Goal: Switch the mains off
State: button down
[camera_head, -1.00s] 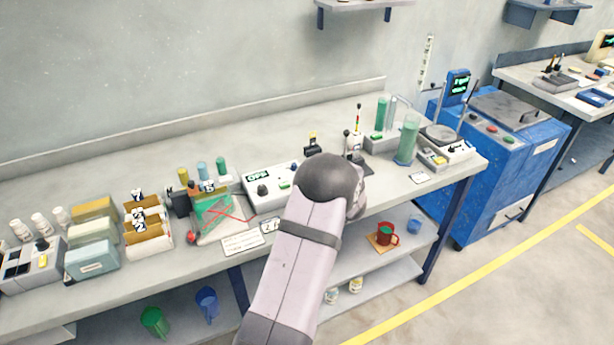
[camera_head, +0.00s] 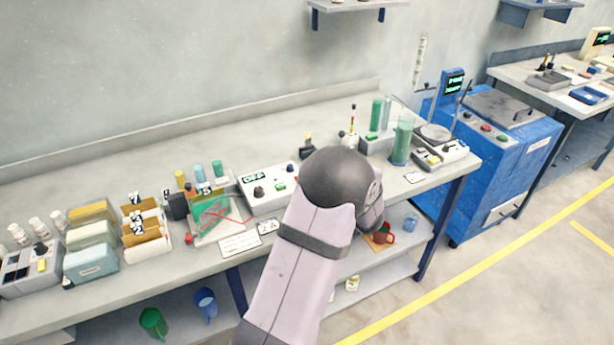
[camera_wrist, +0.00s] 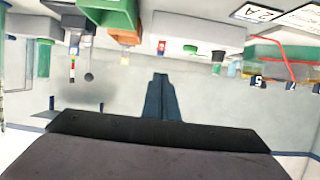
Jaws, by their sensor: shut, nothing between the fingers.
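A white power supply box (camera_head: 262,193) stands on the bench, with a small lit display (camera_head: 253,177), a dark knob (camera_head: 259,191) and a green button (camera_head: 280,187). Its right end is hidden by my arm in the head view. The wrist view shows the box (camera_wrist: 185,28) upside down, with the green button (camera_wrist: 190,48), the knob (camera_wrist: 218,56) and a small red switch-like part (camera_wrist: 161,47). My gripper (camera_wrist: 160,78) is shut and empty, its tips apart from the box and pointing toward the red part. The head view hides my fingers behind the arm.
A plating cell with green liquid and a red lead (camera_head: 212,216) stands left of the box. Green cylinders (camera_head: 402,142) and a balance (camera_head: 440,145) stand to the right. Cards (camera_head: 240,244) lie along the front edge. The bench behind the box is mostly clear.

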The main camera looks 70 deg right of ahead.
jog(key=shift+s+a+r, duration=0.1)
jog(key=shift+s+a, duration=1)
jog(key=shift+a, duration=0.05)
